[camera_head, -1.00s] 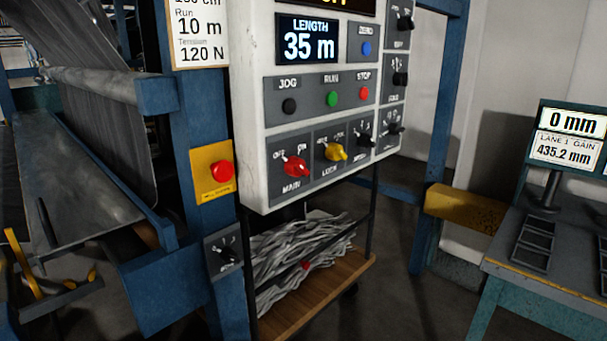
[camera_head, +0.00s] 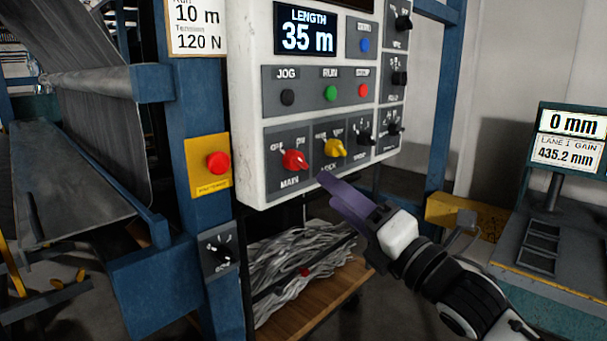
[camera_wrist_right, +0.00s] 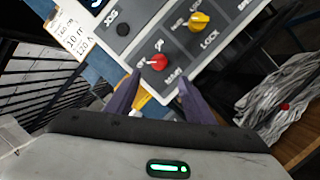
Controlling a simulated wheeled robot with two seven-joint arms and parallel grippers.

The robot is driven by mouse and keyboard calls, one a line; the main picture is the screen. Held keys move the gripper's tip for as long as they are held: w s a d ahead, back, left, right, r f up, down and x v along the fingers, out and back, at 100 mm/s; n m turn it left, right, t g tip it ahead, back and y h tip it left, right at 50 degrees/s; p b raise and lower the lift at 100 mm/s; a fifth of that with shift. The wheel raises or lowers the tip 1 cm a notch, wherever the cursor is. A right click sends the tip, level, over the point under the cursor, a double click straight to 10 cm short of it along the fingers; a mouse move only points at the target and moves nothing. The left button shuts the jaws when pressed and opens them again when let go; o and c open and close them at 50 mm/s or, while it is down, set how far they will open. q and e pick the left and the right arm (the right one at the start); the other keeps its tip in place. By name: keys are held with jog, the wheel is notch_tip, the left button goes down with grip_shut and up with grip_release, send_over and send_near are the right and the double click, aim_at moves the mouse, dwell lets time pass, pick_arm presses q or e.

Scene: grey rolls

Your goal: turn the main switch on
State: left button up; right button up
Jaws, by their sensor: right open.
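The main switch is a red rotary knob (camera_head: 294,160) at the lower left of the white control panel (camera_head: 250,150), with OFF and ON marks above it and MAIN below. Its pointer looks turned toward the OFF side. In the right wrist view the red knob (camera_wrist_right: 157,62) lies ahead, between the lines of the two purple fingers. My right gripper (camera_head: 340,192) is open and empty, in front of the panel's lower edge, to the right of and below the knob. It also shows in the wrist view (camera_wrist_right: 155,95), apart from the knob. My left gripper is not in view.
A yellow lock knob (camera_head: 334,148) sits right of the main switch. Black selector knobs (camera_head: 365,138) are farther right. Jog, run and stop buttons (camera_head: 331,92) are above. A red emergency button (camera_head: 218,162) is on the blue post. A cart with grey strips (camera_head: 290,262) stands below.

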aim_at(300, 165)
jog(key=p+x, duration=0.1)
jog(key=x, duration=0.8)
jog(key=shift+r, duration=0.15)
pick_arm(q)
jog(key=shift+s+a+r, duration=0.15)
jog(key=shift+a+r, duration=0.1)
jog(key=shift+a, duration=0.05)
pick_arm(e)
jog(key=shift+w+a, duration=0.4)
jog(key=shift+w, duration=0.05)
jog(key=shift+c, duration=0.5)
